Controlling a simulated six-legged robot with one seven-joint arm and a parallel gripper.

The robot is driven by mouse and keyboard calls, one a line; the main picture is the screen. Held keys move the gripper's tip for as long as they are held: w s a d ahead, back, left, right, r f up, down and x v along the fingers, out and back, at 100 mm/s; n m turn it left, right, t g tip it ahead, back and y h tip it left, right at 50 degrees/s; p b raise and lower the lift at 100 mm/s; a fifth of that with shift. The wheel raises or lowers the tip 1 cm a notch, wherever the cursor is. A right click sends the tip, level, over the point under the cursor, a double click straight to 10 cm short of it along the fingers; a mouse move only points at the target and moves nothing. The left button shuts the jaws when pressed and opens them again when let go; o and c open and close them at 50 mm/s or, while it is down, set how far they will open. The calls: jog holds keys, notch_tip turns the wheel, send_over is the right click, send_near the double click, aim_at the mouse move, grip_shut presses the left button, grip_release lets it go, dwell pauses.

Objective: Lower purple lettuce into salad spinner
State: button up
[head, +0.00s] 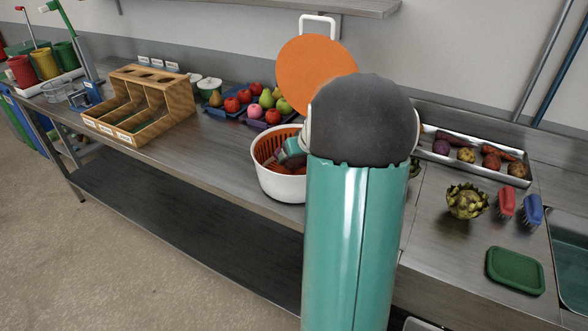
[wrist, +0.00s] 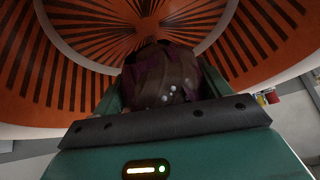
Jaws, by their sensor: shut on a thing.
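The salad spinner (head: 283,186) is a white bowl with an orange slotted basket, standing on the steel table in the head view. Its orange basket (wrist: 60,60) fills most of the wrist view. My gripper (wrist: 160,85) is shut on the purple lettuce (wrist: 163,72), a dark purple-brown bunch between the fingers. In the head view my teal gripper (head: 290,150) reaches into the basket opening, and my arm hides part of the bowl's right side. The lettuce is inside the basket's outline; I cannot tell whether it touches the basket floor.
An orange disc (head: 312,72) with a white handle stands behind my arm. A wooden divided box (head: 145,105) and fruit trays (head: 250,100) lie left of the spinner. A vegetable tray (head: 478,152), an artichoke (head: 466,201), brushes (head: 506,206) and a green lid (head: 515,270) are right.

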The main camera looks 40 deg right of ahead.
jog(key=shift+f, duration=0.7)
dwell(0.4)
jog(key=o, duration=1.1)
jog(key=v, duration=1.3)
jog(key=shift+s+r, duration=0.25)
jog(key=shift+r, duration=0.1)
